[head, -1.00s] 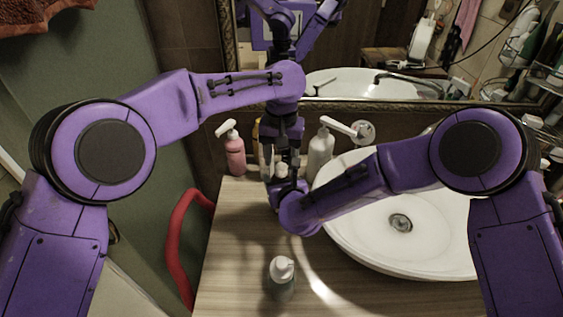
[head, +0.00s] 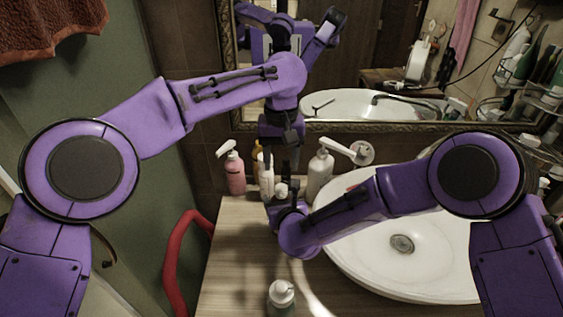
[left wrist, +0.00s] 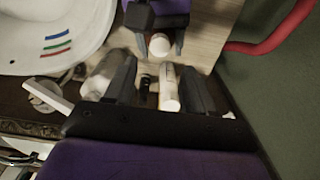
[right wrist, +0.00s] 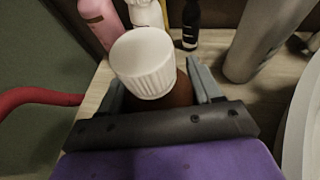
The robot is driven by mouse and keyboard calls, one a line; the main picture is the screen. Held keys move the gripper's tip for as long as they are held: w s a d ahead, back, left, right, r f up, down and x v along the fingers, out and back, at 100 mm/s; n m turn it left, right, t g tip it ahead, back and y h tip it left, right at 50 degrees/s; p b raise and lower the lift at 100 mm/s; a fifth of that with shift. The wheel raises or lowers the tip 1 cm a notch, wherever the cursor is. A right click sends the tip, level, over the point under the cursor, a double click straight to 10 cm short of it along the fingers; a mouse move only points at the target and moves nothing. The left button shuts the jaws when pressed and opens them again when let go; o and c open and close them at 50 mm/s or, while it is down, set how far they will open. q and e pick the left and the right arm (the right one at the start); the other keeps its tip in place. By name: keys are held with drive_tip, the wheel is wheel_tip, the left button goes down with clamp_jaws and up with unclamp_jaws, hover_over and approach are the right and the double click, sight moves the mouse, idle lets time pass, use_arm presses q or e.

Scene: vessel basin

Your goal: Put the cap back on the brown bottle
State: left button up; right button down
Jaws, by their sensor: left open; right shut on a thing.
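The white ribbed cap (right wrist: 145,62) sits over the top of the brown bottle (right wrist: 182,96) in the right wrist view. Whether it is fully seated is hidden. My right gripper (right wrist: 160,88) is shut on the brown bottle, with a finger on each side below the cap. The cap also shows in the head view (head: 281,188) and in the left wrist view (left wrist: 160,45). My left gripper (head: 284,164) is open and empty, above and apart from the cap. Its two fingers also show in the left wrist view (left wrist: 157,78).
A pink pump bottle (head: 235,172), a slim white bottle (head: 266,178) and a grey-white pump bottle (head: 320,172) stand at the back. The white basin (head: 360,255) is at the right. Another pump bottle (head: 281,294) stands at the front. The wooden counter (head: 235,265) is clear at the left.

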sight(281, 187)
use_arm(q)
drive_tip(key=shift+f, duration=0.1)
wheel_tip(281, 187, down, 8)
drive_tip(key=shift+r, duration=0.1)
clamp_jaws()
drive_tip(key=shift+m, duration=1.6)
drive_tip(key=shift+o, duration=0.3)
unclamp_jaws()
drive_tip(key=shift+r, duration=2.25)
drive_tip(key=shift+c, duration=0.3)
